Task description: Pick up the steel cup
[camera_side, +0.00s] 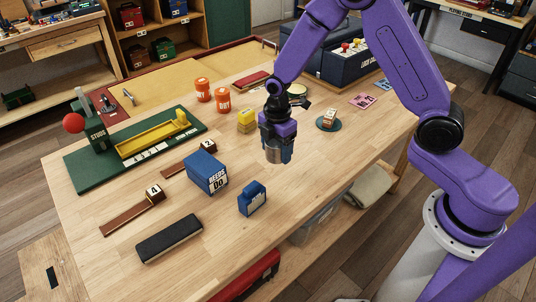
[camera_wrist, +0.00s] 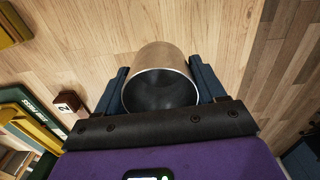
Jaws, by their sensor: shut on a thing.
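The steel cup (camera_wrist: 160,80) is a plain metal cylinder. In the wrist view it lies between the two dark fingers of my gripper (camera_wrist: 160,92), with its dark open mouth facing the camera. My gripper is shut on it, one finger against each side. In the side view my gripper (camera_side: 278,150) points down over the middle of the table, and the lower part of the cup (camera_side: 274,155) shows between the fingers. I cannot tell whether the cup's base touches the wood.
A blue box (camera_side: 206,172) and a smaller blue block (camera_side: 252,198) stand to the left and front. A yellow block (camera_side: 247,120) is close on the left. A dark coaster with a small block (camera_side: 328,119) sits to the right. Bare table lies in front of my gripper.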

